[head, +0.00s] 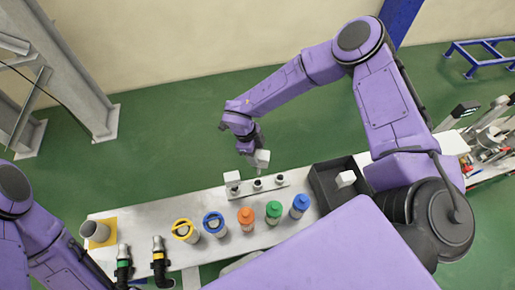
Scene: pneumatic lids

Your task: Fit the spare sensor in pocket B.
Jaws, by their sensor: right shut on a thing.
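My right gripper (255,152) is above the back edge of the bench, shut on a white block-shaped sensor (262,159). Below it is a pale strip with a row of pockets (268,186). A white block-topped sensor (232,180) stands at the left end of this row. The middle pocket (257,185) and right pocket (279,181) show dark tops with nothing white on them. I cannot read any pocket letters. Another white block (346,178) is in the dark tray (322,190).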

